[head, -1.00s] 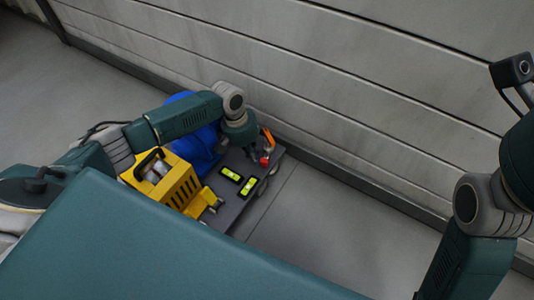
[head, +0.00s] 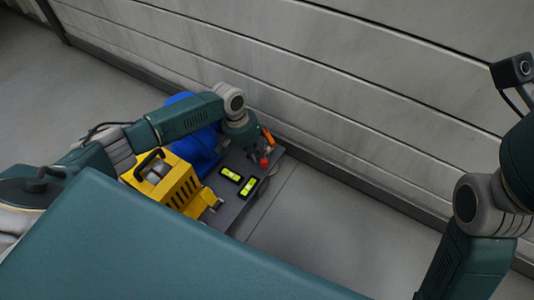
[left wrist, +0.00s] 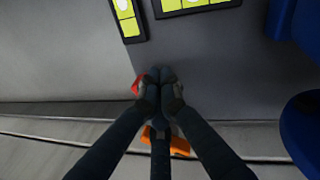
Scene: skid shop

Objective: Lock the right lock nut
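My left gripper (head: 257,156) reaches down at the far right corner of a dark grey plate (head: 236,207). In the left wrist view its dark fingers (left wrist: 160,76) come together with no clear gap, and nothing shows held between the tips. A small red part (head: 264,162) is close beside the fingers; it also shows just left of them in the wrist view (left wrist: 135,86). An orange part (head: 268,136) is behind the gripper and partly hidden by the fingers in the wrist view (left wrist: 180,146). I cannot tell which part is the right lock nut. My right gripper is out of view.
Two black-framed yellow-green level vials (head: 230,174) (head: 250,187) lie on the plate. A yellow housing (head: 178,186) with a black handle and a blue body (head: 203,150) stand left of them. A panelled wall (head: 330,110) runs close behind. Floor to the right is clear.

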